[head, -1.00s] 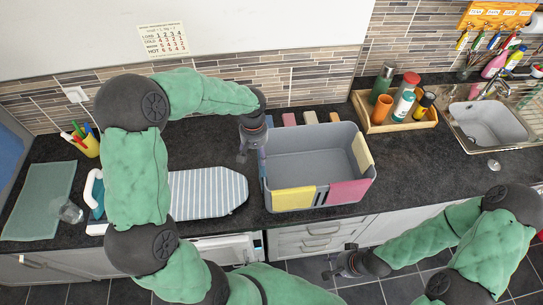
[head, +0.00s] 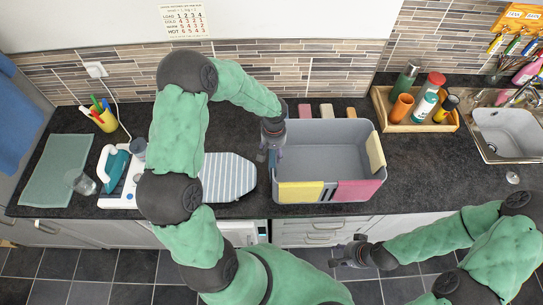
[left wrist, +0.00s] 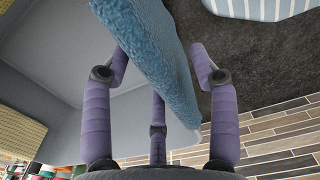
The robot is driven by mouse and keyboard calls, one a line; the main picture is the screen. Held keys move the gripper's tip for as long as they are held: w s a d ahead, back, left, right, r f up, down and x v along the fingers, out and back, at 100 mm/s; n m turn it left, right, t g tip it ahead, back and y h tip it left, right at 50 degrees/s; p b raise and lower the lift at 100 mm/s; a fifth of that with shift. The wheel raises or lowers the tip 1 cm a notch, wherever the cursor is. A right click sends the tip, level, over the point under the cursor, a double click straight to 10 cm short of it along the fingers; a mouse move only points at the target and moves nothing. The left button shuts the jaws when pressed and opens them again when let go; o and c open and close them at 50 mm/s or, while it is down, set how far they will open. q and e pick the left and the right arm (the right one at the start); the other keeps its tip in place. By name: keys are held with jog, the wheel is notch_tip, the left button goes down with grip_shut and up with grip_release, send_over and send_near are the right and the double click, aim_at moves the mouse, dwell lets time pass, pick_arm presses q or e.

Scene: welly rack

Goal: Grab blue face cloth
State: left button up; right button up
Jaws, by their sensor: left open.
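The blue face cloth (left wrist: 155,55) shows in the left wrist view as a fuzzy blue strip over the wall of a grey bin, running between my fingers. In the head view I cannot make it out; my gripper covers that spot. My left gripper (left wrist: 160,50) is open, with fingers on both sides of the cloth. In the head view my left gripper (head: 269,156) points down at the left wall of the grey bin (head: 325,133). My right gripper (head: 338,256) is low in front of the counter, away from the cloth; its jaw state is unclear.
Yellow and pink cloths hang on the bin's front (head: 300,192), another yellow one on its right. A striped ironing board (head: 228,178) and an iron (head: 116,166) are left. A wooden tray of bottles (head: 447,124) and a sink (head: 508,130) are right.

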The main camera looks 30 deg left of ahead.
pick_arm(q)
jog(key=shift+w+f, duration=0.15)
jog(key=shift+f, duration=0.7)
jog(key=shift+c, duration=0.2)
grip_shut()
jog(key=shift+r, duration=0.1)
